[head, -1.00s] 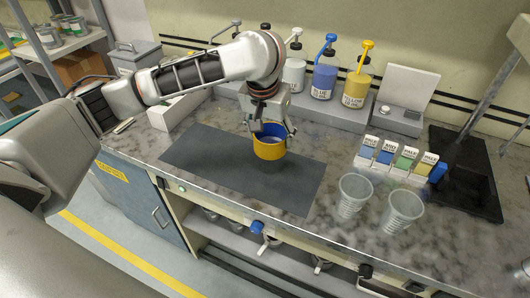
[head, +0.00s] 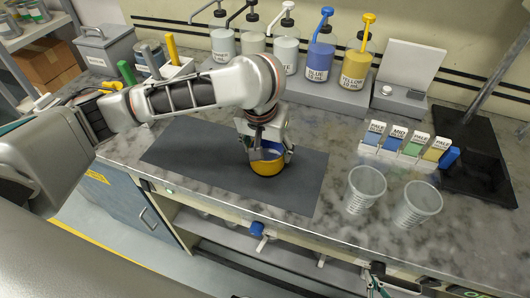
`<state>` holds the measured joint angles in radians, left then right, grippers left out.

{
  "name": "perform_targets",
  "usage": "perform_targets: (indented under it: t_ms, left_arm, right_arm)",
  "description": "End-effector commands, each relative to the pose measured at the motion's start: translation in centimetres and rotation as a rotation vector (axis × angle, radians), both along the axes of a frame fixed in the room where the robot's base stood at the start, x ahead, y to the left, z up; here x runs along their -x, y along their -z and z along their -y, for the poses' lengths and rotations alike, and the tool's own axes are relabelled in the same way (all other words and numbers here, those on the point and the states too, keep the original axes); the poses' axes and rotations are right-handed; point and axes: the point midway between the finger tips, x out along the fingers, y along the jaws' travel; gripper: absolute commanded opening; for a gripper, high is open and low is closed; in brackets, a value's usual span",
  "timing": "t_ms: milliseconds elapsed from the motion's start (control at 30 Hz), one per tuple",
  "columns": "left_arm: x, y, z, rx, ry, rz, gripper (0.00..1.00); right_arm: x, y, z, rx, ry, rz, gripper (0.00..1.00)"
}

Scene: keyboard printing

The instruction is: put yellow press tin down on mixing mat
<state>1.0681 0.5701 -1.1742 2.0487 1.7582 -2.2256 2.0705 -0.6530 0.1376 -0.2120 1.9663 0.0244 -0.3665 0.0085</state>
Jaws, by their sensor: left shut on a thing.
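The yellow press tin (head: 267,167) is a short open cylinder with a dark blue inside. My left gripper (head: 268,153) comes down from above and is shut on the tin's wall. The gripper and wrist hide the tin's back rim.
Two clear cups (head: 365,190) stand right of the mat. Pump bottles (head: 320,62) line the back. The mat's left part is bare.

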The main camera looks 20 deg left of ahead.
Motion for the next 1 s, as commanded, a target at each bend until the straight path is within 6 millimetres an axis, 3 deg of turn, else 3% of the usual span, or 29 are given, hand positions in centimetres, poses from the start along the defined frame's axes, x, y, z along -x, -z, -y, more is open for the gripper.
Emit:
perform_targets:
  t_ms: [33, 200, 633, 667, 700, 733, 1000]
  left_arm:
    - [0.3, 1.1, 0.2, 0.0, 0.002, 0.0, 0.4]
    - [0.9, 1.9, 0.6, 0.001, 0.001, -0.001, 0.4]
    - [1.0, 1.9, 0.6, 0.0, 0.0, -0.002, 0.4]
    - [1.0, 2.0, 0.7, 0.0, -0.001, -0.003, 0.65]
    - [1.0, 2.0, 0.7, 0.001, -0.001, -0.002, 0.75]
    - [1.0, 2.0, 0.7, 0.001, -0.001, -0.002, 0.79]
    - [1.0, 2.0, 0.7, 0.001, 0.0, -0.002, 0.79]
  right_arm:
    - [-0.1, 1.1, -0.3, -0.004, -0.003, 0.003, 0.0]
    - [-0.2, 2.1, -0.4, -0.006, -0.004, 0.003, 0.0]
    - [0.2, 2.4, 0.0, 0.003, -0.003, -0.009, 0.0]
    - [0.2, 2.4, 0.1, 0.004, -0.002, -0.008, 0.0]
    - [0.2, 2.5, 0.1, 0.004, -0.002, -0.008, 0.0]
    - [0.2, 2.5, 0.1, 0.004, -0.002, -0.008, 0.0]
    - [0.2, 2.5, 0.1, 0.004, -0.002, -0.008, 0.0]
